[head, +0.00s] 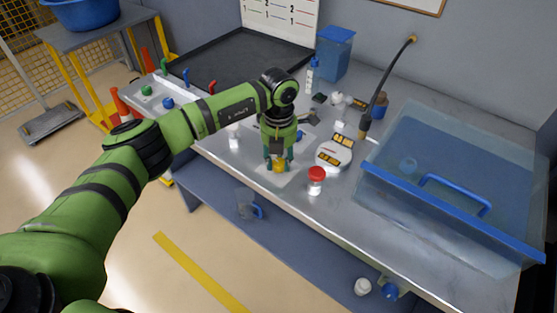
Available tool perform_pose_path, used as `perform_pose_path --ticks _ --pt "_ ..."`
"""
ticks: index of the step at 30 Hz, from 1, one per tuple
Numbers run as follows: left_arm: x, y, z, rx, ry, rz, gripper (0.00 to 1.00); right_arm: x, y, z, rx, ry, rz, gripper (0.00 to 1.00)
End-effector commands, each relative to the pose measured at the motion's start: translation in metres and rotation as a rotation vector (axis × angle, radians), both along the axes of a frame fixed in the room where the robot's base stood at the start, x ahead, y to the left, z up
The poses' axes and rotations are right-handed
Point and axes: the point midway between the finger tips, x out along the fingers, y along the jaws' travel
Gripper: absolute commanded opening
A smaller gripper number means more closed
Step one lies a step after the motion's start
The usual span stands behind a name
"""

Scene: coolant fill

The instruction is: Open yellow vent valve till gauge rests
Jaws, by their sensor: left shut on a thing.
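My left gripper (278,160) reaches down over the metal bench near its front edge. It is shut on a small yellow knob (279,168), which sits on a pale plate and is partly covered by the fingers. I take this knob as the yellow vent valve; how far it is turned cannot be told. A round white device (332,156) with yellow and dark labels lies just right of the gripper. Whether it is the gauge is unclear, and no needle can be read. My right gripper is not in view.
A red-capped white jar (316,181) stands close to the right of the gripper. A large clear bin with a blue rim (450,226) fills the bench's right side. A black tray (237,62) lies behind. Small bottles and a hose (390,75) stand at the back.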

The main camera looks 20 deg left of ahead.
Motion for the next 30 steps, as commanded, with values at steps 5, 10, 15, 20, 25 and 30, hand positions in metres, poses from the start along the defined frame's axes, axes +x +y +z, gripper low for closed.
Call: perform_pose_path --ticks 5,10,15,20,25,30 --pt "-0.0002 -0.0011 -0.0006 -0.002 0.001 0.059 0.04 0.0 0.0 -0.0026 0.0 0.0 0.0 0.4" --pt "-0.0002 -0.001 -0.0003 -0.002 0.0 0.086 0.04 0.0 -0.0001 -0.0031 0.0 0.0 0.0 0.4" --pt "-0.0001 -0.0009 -0.0001 -0.002 0.0 0.092 0.04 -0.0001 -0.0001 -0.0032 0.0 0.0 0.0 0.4" --pt "0.0001 -0.0008 0.0 -0.002 -0.001 0.091 0.04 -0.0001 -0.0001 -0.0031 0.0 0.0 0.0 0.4" --pt "0.0002 -0.0007 0.0001 -0.002 -0.002 0.091 0.6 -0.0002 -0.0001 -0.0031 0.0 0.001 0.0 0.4" --pt "0.0002 -0.0004 0.0002 -0.001 -0.001 0.091 0.6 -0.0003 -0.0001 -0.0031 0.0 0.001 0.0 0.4"
